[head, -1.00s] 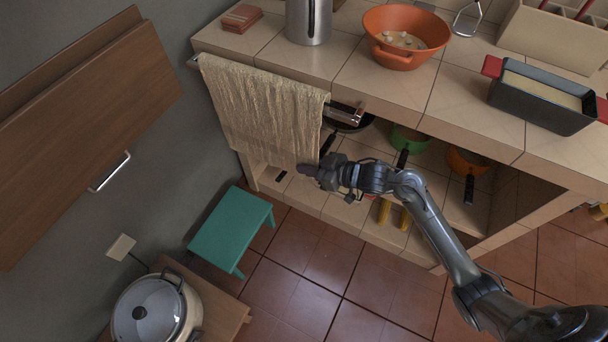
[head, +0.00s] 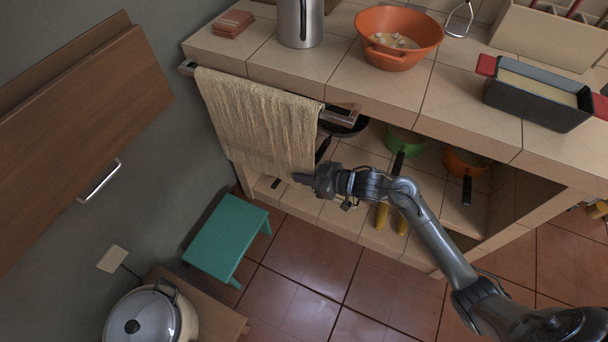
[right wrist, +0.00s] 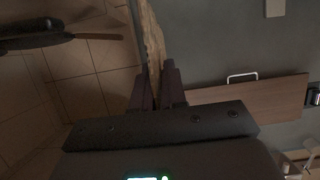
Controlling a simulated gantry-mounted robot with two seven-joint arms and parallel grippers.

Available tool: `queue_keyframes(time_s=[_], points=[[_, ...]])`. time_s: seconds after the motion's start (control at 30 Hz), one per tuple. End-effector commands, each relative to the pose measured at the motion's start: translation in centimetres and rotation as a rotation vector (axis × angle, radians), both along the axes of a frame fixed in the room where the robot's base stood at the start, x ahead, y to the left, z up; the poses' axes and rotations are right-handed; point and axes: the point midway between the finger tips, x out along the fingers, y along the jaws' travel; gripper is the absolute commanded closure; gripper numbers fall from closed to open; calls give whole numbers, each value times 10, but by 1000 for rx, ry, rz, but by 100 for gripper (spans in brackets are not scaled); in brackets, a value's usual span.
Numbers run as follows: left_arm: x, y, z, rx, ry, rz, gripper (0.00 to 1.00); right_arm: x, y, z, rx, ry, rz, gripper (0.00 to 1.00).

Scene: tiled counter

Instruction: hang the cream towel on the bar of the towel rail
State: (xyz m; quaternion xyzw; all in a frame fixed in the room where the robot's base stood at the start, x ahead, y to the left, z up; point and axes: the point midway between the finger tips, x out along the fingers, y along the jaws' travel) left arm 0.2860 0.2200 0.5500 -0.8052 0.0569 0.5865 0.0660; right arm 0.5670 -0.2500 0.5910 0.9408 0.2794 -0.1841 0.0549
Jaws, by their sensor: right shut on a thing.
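The cream towel (head: 258,120) hangs over the bar of the towel rail (head: 338,115) at the front edge of the tiled counter. Its front part drapes down below the counter edge. My right gripper (head: 300,178) is at the towel's lower right corner. In the right wrist view the fingers (right wrist: 158,92) are closed on the edge of the towel (right wrist: 152,45), which shows as a thin strip rising from between them. The back side of the towel is hidden. My left gripper is not in view.
On the counter stand an orange colander (head: 398,38), a metal canister (head: 300,22) and a black loaf pan (head: 540,95). Pans (head: 404,140) sit on the shelf below. A teal stool (head: 228,238) and a pot (head: 150,318) stand at lower left.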

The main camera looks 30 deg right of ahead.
Motion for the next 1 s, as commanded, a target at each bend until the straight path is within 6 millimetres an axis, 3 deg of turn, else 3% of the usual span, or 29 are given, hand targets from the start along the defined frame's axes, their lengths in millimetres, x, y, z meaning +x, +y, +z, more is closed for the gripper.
queue_keyframes(time_s=[0.03, 0.23, 0.67, 1.0], points=[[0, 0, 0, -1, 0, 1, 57, 0, 0, 0, 1, -1, 0, 87], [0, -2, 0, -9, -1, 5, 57, 0, 0, 0, 1, -1, 0, 59], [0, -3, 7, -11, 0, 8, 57, -7, -5, 4, -3, 2, -1, 59], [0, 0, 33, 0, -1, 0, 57, -50, -32, 27, -3, 3, 0, 59]])
